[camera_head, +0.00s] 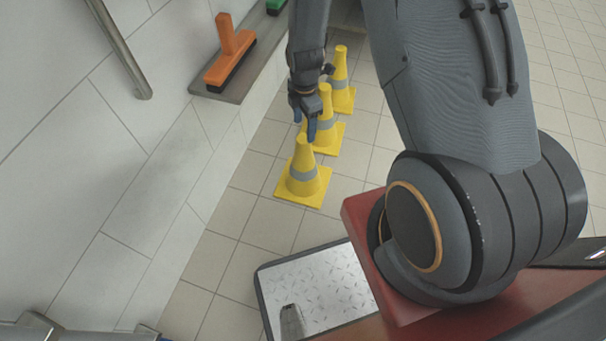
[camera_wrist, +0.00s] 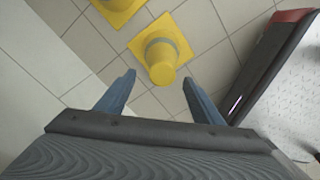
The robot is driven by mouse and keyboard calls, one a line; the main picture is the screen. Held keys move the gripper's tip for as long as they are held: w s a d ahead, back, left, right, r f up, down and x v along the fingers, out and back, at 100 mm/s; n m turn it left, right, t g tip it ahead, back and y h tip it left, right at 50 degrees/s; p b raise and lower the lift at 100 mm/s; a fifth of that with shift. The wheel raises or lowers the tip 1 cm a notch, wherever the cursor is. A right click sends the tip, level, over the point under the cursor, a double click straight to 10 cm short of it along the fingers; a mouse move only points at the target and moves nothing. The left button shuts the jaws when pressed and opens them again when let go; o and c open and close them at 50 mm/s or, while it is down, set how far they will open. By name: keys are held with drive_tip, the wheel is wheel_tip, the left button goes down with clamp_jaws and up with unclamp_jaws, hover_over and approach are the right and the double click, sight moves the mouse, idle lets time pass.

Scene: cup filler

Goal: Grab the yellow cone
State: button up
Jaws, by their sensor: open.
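Three yellow cones with grey bands stand upright in a row on the tiled floor. In the head view the nearest cone (camera_head: 304,178) is lowest in the picture, the middle cone (camera_head: 327,132) is behind it, and the far cone (camera_head: 341,85) is at the back. My gripper (camera_head: 311,128) hangs by the top of the nearest cone and partly covers the middle one. In the wrist view my gripper (camera_wrist: 157,88) is open and empty. One cone (camera_wrist: 162,60) lies just beyond and between the fingertips, its tip towards the camera. Part of another cone (camera_wrist: 118,8) shows at the top edge.
A white tiled wall and a ledge (camera_head: 240,85) with an orange brush (camera_head: 231,52) run along the left. A green object (camera_head: 275,6) is at the top. A metal-plated platform (camera_head: 318,292) lies below the cones. Open tiled floor is on the right.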

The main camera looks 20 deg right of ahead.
sight(304, 138)
drive_tip(key=f, duration=0.2)
drive_tip(key=f+b, duration=0.1)
drive_tip(key=f, duration=0.1)
drive_tip(key=f+b, duration=0.1)
drive_tip(key=f, duration=0.2)
drive_tip(key=shift+s+a, duration=0.2)
drive_tip(key=shift+s, duration=0.1)
drive_tip(key=shift+r, duration=0.15)
clamp_jaws()
